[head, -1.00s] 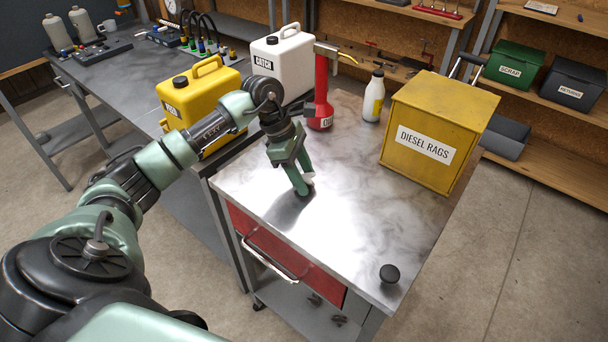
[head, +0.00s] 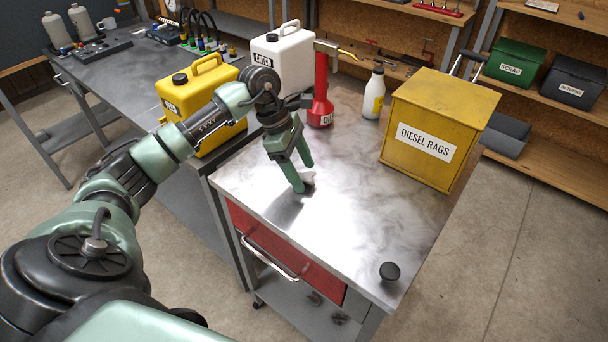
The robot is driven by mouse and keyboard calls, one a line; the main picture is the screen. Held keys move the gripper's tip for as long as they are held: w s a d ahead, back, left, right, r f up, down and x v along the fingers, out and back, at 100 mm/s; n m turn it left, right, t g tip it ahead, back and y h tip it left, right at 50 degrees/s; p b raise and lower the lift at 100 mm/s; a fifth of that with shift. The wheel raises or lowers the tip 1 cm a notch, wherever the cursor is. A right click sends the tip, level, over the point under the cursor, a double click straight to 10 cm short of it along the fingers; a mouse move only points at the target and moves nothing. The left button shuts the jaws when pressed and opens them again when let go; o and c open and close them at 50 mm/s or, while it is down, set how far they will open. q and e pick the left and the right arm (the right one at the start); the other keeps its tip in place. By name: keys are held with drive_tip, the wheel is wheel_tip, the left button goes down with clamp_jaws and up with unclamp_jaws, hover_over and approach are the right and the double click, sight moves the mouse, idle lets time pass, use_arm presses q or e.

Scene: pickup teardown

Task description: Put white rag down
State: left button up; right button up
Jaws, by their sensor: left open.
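My left gripper (head: 304,177) is over the metal top of the cart (head: 340,225), pointing down with its two green fingers spread. A small pale patch, which looks like the white rag (head: 309,181), lies on the cart top at the fingertips, partly hidden by the fingers. Its full shape cannot be made out against the bright metal. I cannot tell whether a finger still touches it. My right gripper is not in view.
The yellow diesel rags box (head: 430,125) stands at the cart's right rear. A red oil can (head: 320,105) and a white bottle (head: 373,98) stand behind the gripper. Yellow (head: 205,95) and white (head: 290,55) jugs stand left. The cart's front is mostly clear, with a black knob (head: 389,271).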

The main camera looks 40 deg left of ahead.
use_arm(q)
drive_tip(key=b+v, duration=0.1)
drive_tip(key=v, duration=0.9)
drive_tip(key=shift+r+b, duration=0.2)
drive_tip(key=shift+b, duration=0.2)
